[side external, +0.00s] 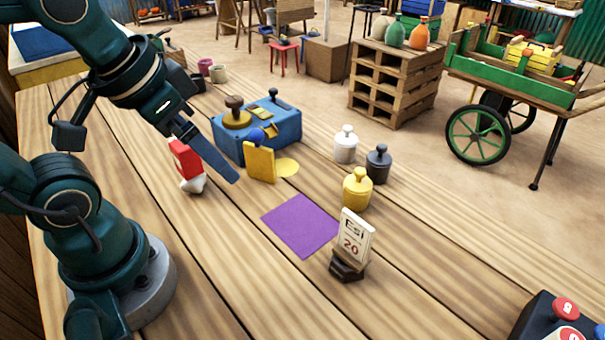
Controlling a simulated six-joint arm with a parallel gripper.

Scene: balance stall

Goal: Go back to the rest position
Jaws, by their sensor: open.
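My gripper (226,172) is open above the left part of the wooden table (120,150). I see nothing held between the fingers. A red block-like thing (184,157) with a white lower part (193,183) stands just left of the finger, partly covered by it. Whether they touch cannot be told. The blue balance box (285,127) stands beyond the gripper, with a yellow upright plate (260,163) in front of it.
A purple mat (300,226) lies mid-table. Beside it are a yellow weight (357,188), a dark grey weight (378,163), a white weight (345,144) and a card on a dark stand (354,236). A red-button box (545,318) is at the lower right. The front table area is clear.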

